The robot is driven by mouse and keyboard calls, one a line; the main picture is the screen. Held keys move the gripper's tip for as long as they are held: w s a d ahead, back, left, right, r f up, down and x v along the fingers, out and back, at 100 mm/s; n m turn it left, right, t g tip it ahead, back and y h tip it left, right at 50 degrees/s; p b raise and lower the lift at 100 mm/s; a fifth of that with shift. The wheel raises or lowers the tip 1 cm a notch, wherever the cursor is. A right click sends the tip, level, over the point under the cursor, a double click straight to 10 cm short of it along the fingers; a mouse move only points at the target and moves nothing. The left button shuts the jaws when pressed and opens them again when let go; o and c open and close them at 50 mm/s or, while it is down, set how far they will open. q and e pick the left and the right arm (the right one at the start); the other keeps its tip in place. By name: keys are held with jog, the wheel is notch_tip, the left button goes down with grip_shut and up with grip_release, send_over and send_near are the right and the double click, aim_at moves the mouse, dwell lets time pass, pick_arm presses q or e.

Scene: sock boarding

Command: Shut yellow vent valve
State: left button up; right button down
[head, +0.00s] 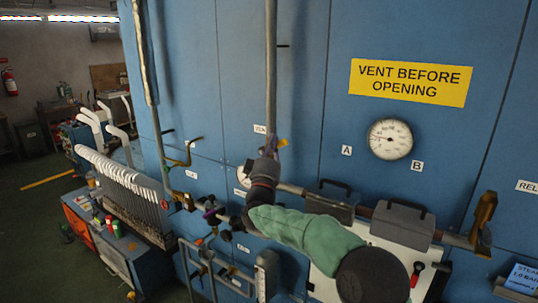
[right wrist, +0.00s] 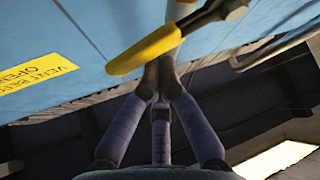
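In the right wrist view the yellow handle (right wrist: 145,50) is a long rounded lever on a dark stem, lying across the top middle. My right gripper (head: 269,150) is at the handle in the head view, partly overlapping the valve. In the right wrist view its purple fingers (right wrist: 160,75) converge with no visible gap, and their tips are partly hidden at the handle. Whether they touch it is unclear. My left gripper is not in view.
A blue cabinet wall carries a yellow sign (head: 410,82) and a round gauge (head: 390,139). A horizontal pipe with grey blocks (head: 403,226) and a brass lever (head: 484,215) runs below. A rack of white sock-shaped boards (head: 125,188) stands left, with open floor beyond.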

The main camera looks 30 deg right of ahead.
jog(key=shift+s+d+f+m+g+h+b, duration=0.1)
jog(key=shift+s+f+m+g+h+b, duration=0.15)
jog(key=shift+f+m+g+h+b, duration=0.65)
jog(key=shift+s+d+f+m+g+h+b, duration=0.15)
jog(key=shift+s+f+m+g+h+b, duration=0.15)
jog(key=shift+m+g+h+b, duration=1.2)
jog(key=shift+s+d+f+m+g+h+b, duration=0.1)
jog(key=shift+s+f+m+g+h+b, duration=0.35)
jog(key=shift+m+b, duration=1.45)
jog(key=shift+w+f+m+p, duration=0.1)
jog(key=shift+w+m+p, duration=0.1)
jog(key=shift+m+p, duration=0.15)
